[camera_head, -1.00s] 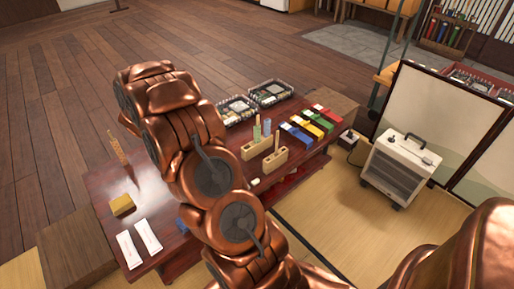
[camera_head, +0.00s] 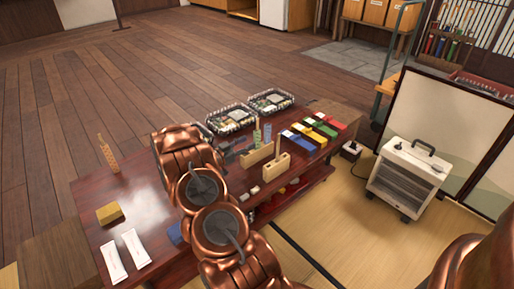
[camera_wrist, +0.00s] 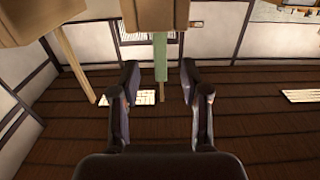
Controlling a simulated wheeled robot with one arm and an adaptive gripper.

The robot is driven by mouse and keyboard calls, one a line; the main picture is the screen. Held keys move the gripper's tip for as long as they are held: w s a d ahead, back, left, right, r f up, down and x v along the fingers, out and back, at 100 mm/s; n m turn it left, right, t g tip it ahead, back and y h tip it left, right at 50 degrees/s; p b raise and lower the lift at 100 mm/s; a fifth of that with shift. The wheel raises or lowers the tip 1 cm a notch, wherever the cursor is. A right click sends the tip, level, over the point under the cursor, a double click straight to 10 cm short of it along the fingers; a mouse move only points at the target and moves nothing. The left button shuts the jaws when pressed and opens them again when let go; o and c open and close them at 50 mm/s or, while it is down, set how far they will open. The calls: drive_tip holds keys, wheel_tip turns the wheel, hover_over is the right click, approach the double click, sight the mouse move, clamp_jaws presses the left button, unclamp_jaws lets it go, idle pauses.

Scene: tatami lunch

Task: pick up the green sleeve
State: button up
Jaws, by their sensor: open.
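The green sleeve (camera_head: 257,136) stands upright in a wooden block (camera_head: 256,156) on the low red-brown table (camera_head: 150,205). In the wrist view, which looks upside down, the green sleeve (camera_wrist: 160,58) hangs from the block (camera_wrist: 155,14) with a pale wooden end beyond it. My gripper (camera_wrist: 160,70) is open, with one finger on each side of the sleeve in the picture and a gap on both sides. I cannot tell how deep the sleeve is between the fingers. In the head view my arm covers part of the table and the gripper is hard to make out.
A blue patterned sleeve (camera_head: 267,133) stands close beside the green one. A second block (camera_head: 276,165) holds a bare stick (camera_head: 278,143). Two filled trays (camera_head: 230,119) (camera_head: 271,101), a row of coloured boxes (camera_head: 313,132), a yellow block (camera_head: 109,213) and white packets (camera_head: 136,246) are around.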

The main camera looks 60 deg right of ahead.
sight(257, 138)
drive_tip(key=shift+b+x, duration=0.85)
drive_tip(key=shift+x, duration=2.2)
drive_tip(key=shift+f, duration=0.1)
drive_tip(key=shift+c, duration=0.4)
clamp_jaws()
